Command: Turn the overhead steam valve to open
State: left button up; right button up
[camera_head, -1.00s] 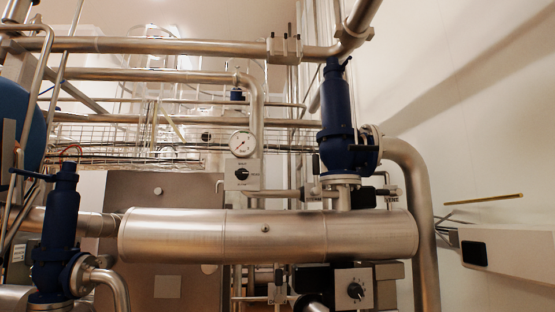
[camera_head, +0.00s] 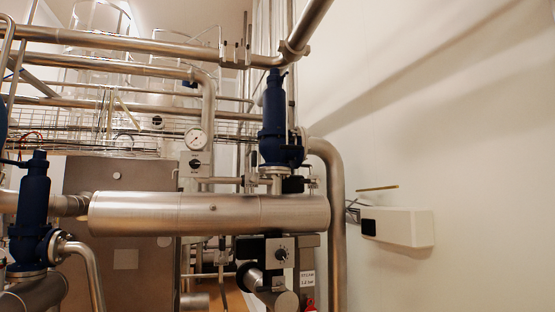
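A tall blue valve (camera_head: 274,125) stands upright above the right part of a horizontal steel cylinder (camera_head: 205,213), just below an overhead pipe. A second blue valve (camera_head: 32,215) with a side lever stands lower at the left edge. I cannot tell from the picture which one is the steam valve, or whether either is open. Neither of my grippers is in view.
A round gauge (camera_head: 196,139) sits left of the upper blue valve. A control box with a black dial (camera_head: 281,254) is under the cylinder. A thick bent pipe (camera_head: 335,210) runs down at the right. A white box (camera_head: 398,228) is on the bare right wall.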

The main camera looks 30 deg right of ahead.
aim_at(253, 179)
jog(key=z, duration=0.65)
jog(key=i, duration=0.6)
jog(key=z, duration=0.6)
